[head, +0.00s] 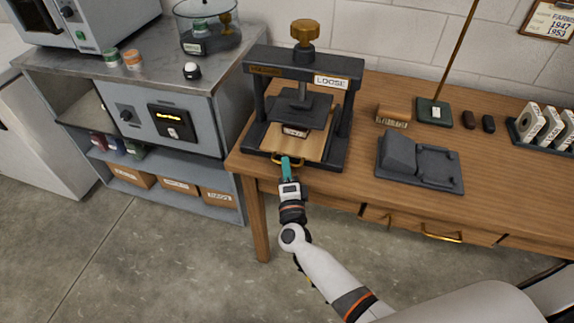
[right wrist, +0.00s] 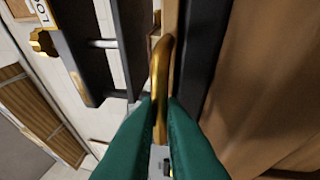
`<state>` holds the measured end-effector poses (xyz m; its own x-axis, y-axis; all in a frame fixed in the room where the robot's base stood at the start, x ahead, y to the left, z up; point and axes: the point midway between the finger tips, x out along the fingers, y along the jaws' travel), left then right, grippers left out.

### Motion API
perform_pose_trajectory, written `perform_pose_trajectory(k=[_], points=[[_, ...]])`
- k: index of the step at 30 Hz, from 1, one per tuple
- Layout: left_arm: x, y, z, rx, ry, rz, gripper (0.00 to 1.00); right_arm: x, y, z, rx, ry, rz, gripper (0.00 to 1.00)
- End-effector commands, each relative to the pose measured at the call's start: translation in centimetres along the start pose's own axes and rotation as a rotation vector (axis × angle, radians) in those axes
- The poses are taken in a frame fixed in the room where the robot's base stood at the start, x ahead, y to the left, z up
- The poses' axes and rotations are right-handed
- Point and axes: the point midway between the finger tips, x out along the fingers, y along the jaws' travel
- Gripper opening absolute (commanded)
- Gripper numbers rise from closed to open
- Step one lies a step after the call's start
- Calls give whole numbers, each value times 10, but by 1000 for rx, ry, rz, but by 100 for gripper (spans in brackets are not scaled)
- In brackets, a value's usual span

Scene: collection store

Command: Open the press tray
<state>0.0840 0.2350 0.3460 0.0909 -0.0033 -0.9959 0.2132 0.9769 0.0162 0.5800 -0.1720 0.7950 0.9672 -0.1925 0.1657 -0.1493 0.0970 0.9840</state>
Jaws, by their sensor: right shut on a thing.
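The press (head: 303,95) is a dark frame with a brass knob on top and a sign reading LOOSE, at the left end of the wooden table. Its tray (head: 308,145) is a light wooden board low in the frame, with a brass handle (head: 276,160) at its front edge. My right gripper (head: 286,163) is at that handle. In the right wrist view the green fingers (right wrist: 159,115) are shut on the brass handle (right wrist: 162,75), one on each side. A small labelled block (head: 294,131) shows on the tray under the plate. My left gripper is not in view.
A grey stand (head: 420,163) and a brown block (head: 394,115) are right of the press on the wooden table (head: 490,190). A grey cabinet (head: 195,115) stands close on the left. The floor in front is clear.

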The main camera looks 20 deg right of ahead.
Motion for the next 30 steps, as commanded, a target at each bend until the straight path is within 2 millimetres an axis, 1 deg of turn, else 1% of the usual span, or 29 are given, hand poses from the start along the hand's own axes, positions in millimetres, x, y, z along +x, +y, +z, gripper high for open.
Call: perform_pose_trajectory(k=[5,12,18,24,27,30], points=[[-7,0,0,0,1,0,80,-28,5,-12,2,1,-7,0],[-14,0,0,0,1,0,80,-80,14,-33,3,1,-8,0],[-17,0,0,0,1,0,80,-120,22,-49,2,1,-7,0],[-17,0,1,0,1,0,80,-148,28,-61,1,0,-5,0],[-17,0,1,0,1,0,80,-157,29,-65,1,1,-5,0],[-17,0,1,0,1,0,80,-163,31,-67,0,1,-3,0]])
